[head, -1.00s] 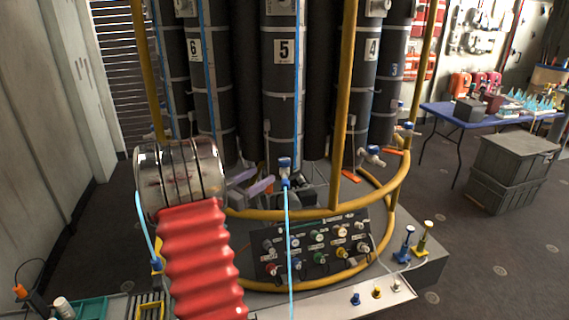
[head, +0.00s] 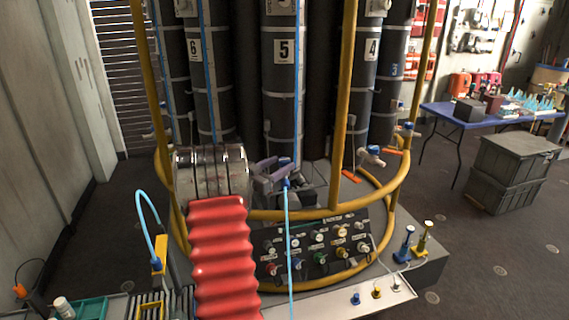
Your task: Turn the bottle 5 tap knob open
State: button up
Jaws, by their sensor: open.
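Bottle 5 (head: 284,90) is a tall dark cylinder with a white "5" label, in the middle of the rack. Its tap knob (head: 285,160) is blue and sits low in front of the bottle; it is partly hidden by my gripper. A light blue hose (head: 287,245) hangs down from the tap. My gripper (head: 282,173) reaches in from the left with its grey-purple fingers open, right at the tap. I cannot tell whether the fingers touch the knob or stand on both sides of it.
Yellow rails (head: 341,110) ring the bottle rack, one post standing right of the tap. A sloped panel of knobs and gauges (head: 315,243) is below. Bottle 4's tap (head: 373,154) is to the right. A blue table (head: 492,122) and grey crates (head: 512,170) stand far right.

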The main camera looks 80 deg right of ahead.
aim_at(282, 164)
jog(key=shift+x, duration=1.6)
jog(key=shift+c, duration=0.6)
jog(key=c, duration=0.9)
jog(key=shift+a+f, duration=0.1)
jog(key=shift+a, duration=0.1)
jog(key=shift+s+d, duration=0.15)
jog(key=shift+c, duration=0.2)
